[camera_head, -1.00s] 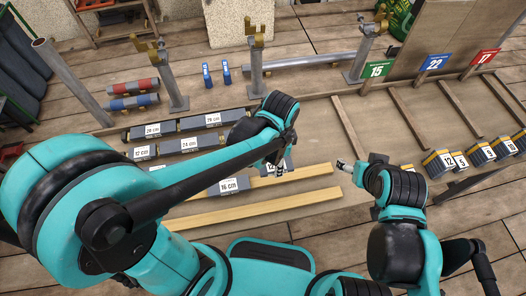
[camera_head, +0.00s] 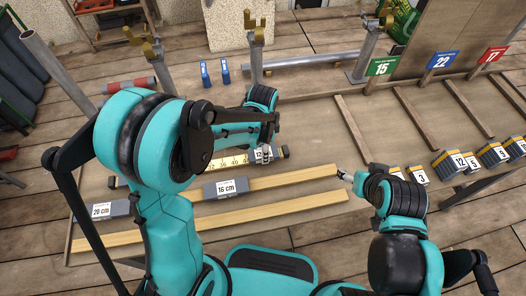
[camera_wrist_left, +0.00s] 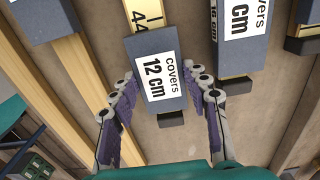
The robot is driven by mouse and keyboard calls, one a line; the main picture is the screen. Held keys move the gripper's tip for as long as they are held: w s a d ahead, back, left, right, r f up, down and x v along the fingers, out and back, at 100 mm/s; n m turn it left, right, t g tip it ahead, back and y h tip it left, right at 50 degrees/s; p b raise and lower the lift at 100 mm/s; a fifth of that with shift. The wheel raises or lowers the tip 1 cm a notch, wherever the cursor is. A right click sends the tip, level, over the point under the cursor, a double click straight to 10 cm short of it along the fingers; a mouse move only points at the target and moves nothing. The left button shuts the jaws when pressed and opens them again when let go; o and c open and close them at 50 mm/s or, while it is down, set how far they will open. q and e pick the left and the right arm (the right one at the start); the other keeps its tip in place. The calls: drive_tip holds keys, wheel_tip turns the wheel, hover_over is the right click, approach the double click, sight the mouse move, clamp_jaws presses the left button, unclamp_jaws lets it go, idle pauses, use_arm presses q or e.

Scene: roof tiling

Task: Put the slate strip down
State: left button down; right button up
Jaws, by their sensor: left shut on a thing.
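My left gripper (camera_head: 262,152) is shut on a dark slate strip (camera_head: 281,153) with a white label reading 12. In the left wrist view the strip (camera_wrist_left: 157,70) is labelled "covers 12 cm", and the fingers of the left gripper (camera_wrist_left: 165,90) flank it. It is over the end of a yellow measuring rule (camera_head: 230,161), which also shows in the wrist view (camera_wrist_left: 146,14). I cannot tell whether the strip touches the surface below. My right gripper (camera_head: 344,174) hangs right of the battens, apart from the strip; its finger opening is unclear.
A 16 cm slate strip (camera_head: 226,188) lies by the upper wooden batten (camera_head: 290,181). A 20 cm strip (camera_head: 118,208) lies further left, and a second batten (camera_head: 290,210) is in front. Several labelled slate stacks (camera_head: 448,163) stand at right. The board between them is mostly clear.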

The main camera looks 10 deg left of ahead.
use_arm(q)
drive_tip(key=shift+r, duration=0.1)
drive_tip(key=shift+f, duration=0.25)
drive_tip(key=c, duration=0.8)
unclamp_jaws()
drive_tip(key=shift+r, duration=0.1)
drive_tip(key=shift+o, duration=0.2)
drive_tip(key=shift+r, duration=0.1)
